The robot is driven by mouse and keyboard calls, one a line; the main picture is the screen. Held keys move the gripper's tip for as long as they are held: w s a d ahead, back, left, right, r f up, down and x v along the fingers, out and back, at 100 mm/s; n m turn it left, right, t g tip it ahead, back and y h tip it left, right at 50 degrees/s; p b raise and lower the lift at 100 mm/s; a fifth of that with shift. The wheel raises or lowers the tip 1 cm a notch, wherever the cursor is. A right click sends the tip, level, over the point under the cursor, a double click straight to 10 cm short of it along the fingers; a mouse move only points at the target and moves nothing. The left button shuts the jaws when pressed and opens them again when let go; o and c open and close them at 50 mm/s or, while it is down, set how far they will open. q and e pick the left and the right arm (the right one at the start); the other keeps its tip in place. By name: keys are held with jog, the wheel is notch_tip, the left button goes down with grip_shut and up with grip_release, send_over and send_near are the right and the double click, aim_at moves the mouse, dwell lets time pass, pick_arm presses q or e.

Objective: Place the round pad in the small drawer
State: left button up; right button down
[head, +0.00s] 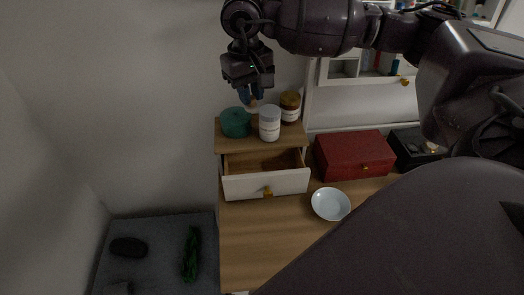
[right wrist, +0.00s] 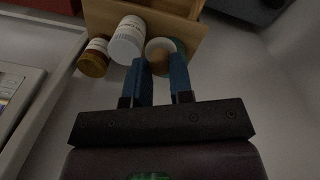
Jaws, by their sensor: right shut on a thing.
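My right gripper (head: 251,97) hangs above the top of the small wooden cabinet, its blue fingers pointing down. It is shut on the round pad (head: 252,107), a pale disc that is mostly hidden by the fingers. In the right wrist view the pad (right wrist: 157,45) shows pale and tan at the tips of the blue fingers (right wrist: 160,62). The small drawer (head: 266,184) has a white front and a gold knob. It is pulled open below the cabinet top, and its visible inside looks empty. My left gripper is not in view.
On the cabinet top (head: 225,149) stand a green pot (head: 235,122), a white jar (head: 269,124) and a brown jar (head: 290,107), close below the gripper. A red box (head: 354,155), a pale bowl (head: 331,204) and a black box (head: 414,149) are to the right.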

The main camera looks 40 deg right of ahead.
jog(key=shift+f, duration=0.25)
notch_tip(320, 180, down, 16)
jog(key=shift+r+b, duration=0.1)
jog(key=shift+b, duration=0.2)
jog(key=shift+f, duration=1.8)
jog(key=shift+f+b, duration=0.4)
jog(key=shift+f, duration=0.25)
